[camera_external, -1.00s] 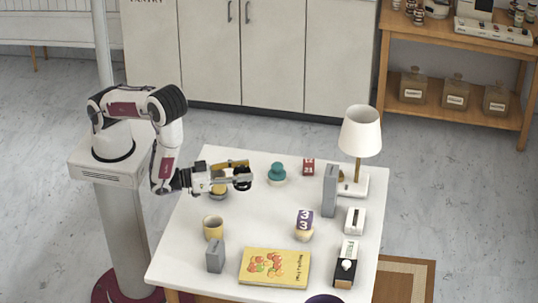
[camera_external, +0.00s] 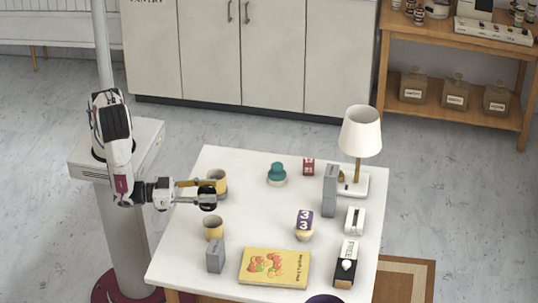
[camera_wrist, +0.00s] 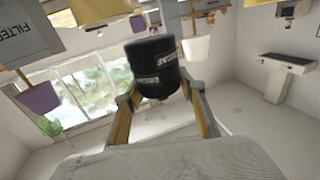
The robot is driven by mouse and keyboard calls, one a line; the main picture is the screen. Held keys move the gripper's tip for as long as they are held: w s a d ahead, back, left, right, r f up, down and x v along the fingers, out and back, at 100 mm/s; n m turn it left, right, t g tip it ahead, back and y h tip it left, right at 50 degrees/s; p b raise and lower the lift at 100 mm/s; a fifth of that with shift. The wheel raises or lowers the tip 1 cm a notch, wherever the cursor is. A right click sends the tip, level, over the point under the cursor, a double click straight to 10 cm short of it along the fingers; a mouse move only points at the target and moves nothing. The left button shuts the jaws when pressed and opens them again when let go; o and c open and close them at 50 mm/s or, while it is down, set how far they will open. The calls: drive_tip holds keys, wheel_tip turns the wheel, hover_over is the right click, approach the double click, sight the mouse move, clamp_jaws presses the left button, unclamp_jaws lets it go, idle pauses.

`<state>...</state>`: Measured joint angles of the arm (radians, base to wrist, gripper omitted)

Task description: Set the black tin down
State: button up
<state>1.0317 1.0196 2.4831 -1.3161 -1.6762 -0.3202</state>
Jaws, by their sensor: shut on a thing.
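The black tin (camera_wrist: 154,68) is a small dark cylinder with pale lettering. In the wrist view it sits between the two finger pads of my gripper (camera_wrist: 160,108), which is shut on it. In the external view my gripper (camera_external: 205,191) is over the left part of the white table (camera_external: 260,215), with the black tin (camera_external: 208,200) at its fingertips. The tin appears held above the table top.
A grey box (camera_external: 215,257) and a yellow book (camera_external: 274,267) lie toward the table's front. The table's middle is clear.

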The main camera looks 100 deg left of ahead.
drive_tip(key=s+a+n+g+y, duration=0.1)
drive_tip(key=s+a+n+y, duration=0.1)
drive_tip(key=s+a+y, duration=0.1)
drive_tip(key=shift+s+a+n+g+y, duration=0.35)
drive_tip(key=shift+s+a, duration=0.4)
drive_tip(key=shift+s, duration=0.5)
drive_tip(key=shift+f, duration=0.1)
drive_tip(key=shift+f, duration=2.85)
drive_tip(key=shift+f, duration=0.1)
drive_tip(key=shift+f, duration=1.75)
drive_tip(key=shift+f, duration=0.2)
drive_tip(key=o, duration=1.2)
